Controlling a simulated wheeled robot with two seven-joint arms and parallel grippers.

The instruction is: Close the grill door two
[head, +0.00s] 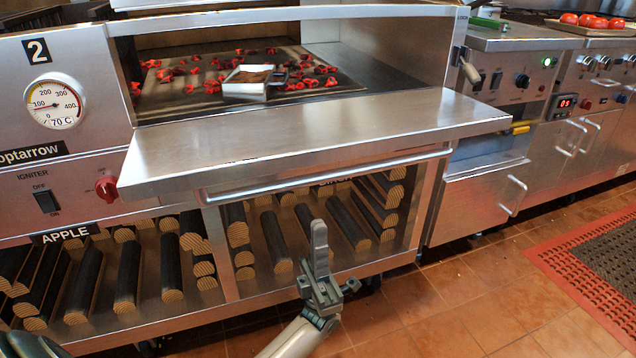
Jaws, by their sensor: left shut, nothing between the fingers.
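The grill door two (310,137) is a wide steel panel. It is folded down and sticks out flat in front of the grill opening. A long bar handle (330,174) runs along below its front edge. My left gripper (319,232) points up, low in front of the grill. It is shut and empty, and appears below the handle in the picture, with a gap between them. How far it is from the door in depth I cannot tell. My right gripper is not in view.
Inside the open grill (215,70), red embers lie around a small white tray (248,82). A thermometer (54,104) and a red knob (107,188) sit on the left panel. Log shelves (130,270) are below. Tiled floor (450,300) is clear at lower right, beside a red mat (590,260).

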